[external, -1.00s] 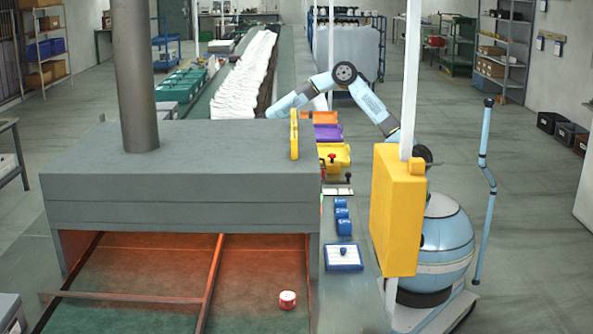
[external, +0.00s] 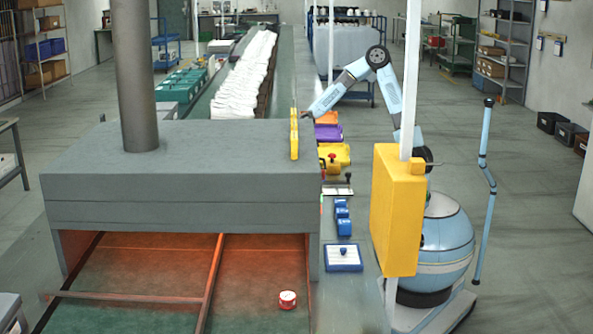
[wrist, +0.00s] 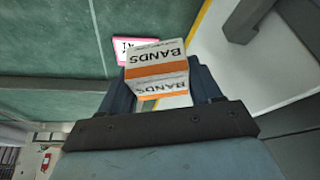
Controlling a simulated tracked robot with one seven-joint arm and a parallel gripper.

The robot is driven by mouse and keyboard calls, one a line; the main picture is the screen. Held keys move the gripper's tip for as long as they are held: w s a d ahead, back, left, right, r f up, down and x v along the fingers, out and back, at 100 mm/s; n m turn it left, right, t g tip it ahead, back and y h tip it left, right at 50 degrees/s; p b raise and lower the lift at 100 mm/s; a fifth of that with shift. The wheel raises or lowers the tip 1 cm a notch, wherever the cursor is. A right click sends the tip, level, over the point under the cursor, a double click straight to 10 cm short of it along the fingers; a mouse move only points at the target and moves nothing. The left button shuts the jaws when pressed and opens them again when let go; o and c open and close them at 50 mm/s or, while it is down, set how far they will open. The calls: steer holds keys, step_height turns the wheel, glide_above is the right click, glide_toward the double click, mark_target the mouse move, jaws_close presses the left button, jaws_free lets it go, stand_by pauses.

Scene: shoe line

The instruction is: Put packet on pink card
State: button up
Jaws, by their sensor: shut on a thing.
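The packet (wrist: 158,62) is a small white and orange box marked BANDS. It sits between the dark fingers of my gripper (wrist: 158,84), which is shut on it. The pink card (wrist: 120,46), with a white middle and dark lettering, lies on the green surface beyond the packet in the wrist view. The packet covers part of the card. In the external view my wrist (external: 307,114) is by the far right edge of the grey hood; the packet and card cannot be made out there.
Orange, purple (external: 328,133) and yellow bins line the right side of the belt. White items (external: 245,75) lie along the belt behind.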

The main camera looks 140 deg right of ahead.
steer(key=w+d+f, duration=0.2)
steer(key=d+f, duration=0.1)
steer(key=w+d+f, duration=0.6)
steer(key=d, duration=0.1)
steer(key=shift+d, duration=0.1)
steer(key=shift+w+d+f, duration=0.25)
steer(key=shift+d+f, duration=0.05)
steer(key=shift+f, duration=1.65)
steer(key=shift+f, duration=0.1)
steer(key=o, duration=1.1)
steer(key=v, duration=1.2)
steer(key=shift+s, duration=0.1)
